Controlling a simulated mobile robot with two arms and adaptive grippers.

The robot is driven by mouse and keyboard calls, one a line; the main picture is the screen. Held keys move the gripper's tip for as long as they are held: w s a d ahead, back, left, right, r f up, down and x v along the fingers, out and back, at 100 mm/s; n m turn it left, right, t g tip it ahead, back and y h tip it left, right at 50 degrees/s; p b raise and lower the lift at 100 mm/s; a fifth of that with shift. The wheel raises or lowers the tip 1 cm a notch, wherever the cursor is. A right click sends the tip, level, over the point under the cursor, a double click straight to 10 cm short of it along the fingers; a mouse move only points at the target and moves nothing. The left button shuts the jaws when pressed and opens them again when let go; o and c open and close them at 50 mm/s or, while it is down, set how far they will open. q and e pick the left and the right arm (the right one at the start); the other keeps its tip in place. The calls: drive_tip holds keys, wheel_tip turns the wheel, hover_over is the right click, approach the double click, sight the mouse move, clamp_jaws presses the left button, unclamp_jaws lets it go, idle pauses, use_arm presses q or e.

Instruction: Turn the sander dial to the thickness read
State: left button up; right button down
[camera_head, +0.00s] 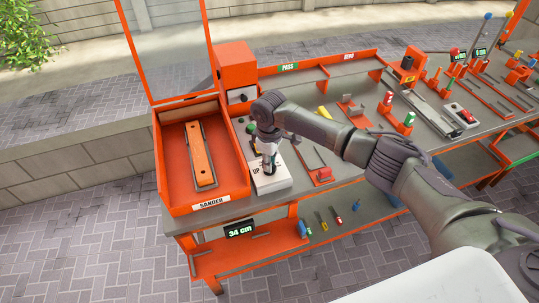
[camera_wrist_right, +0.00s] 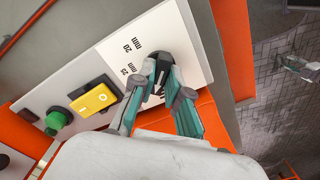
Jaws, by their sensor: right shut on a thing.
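The sander (camera_head: 178,135) is an orange-red open tray at the left of the bench, labelled SANDER, with an orange board (camera_head: 198,152) lying in it. Its white dial panel (camera_head: 272,185) is at the tray's right side; it also shows in the right wrist view (camera_wrist_right: 118,42), with markings including 20 mm and 25 mm. My right gripper (camera_head: 268,165) reaches down to this panel. In the right wrist view my right gripper (camera_wrist_right: 160,72) is shut on the black dial (camera_wrist_right: 155,90), whose pointer is largely hidden by the fingers. My left gripper is not in view.
A yellow switch (camera_wrist_right: 95,98) and a green button (camera_wrist_right: 58,118) sit beside the dial. A display (camera_head: 240,230) below the bench top reads 34 cm. PASS and other bins (camera_head: 290,68), red fixtures and tools fill the bench to the right.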

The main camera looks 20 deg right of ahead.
drive_tip(key=shift+m+p, duration=1.65)
drive_tip(key=shift+m, duration=0.35)
drive_tip(key=c, duration=1.2)
unclamp_jaws()
drive_tip(key=shift+o, duration=0.2)
wheel_tip(320, 180, up, 12)
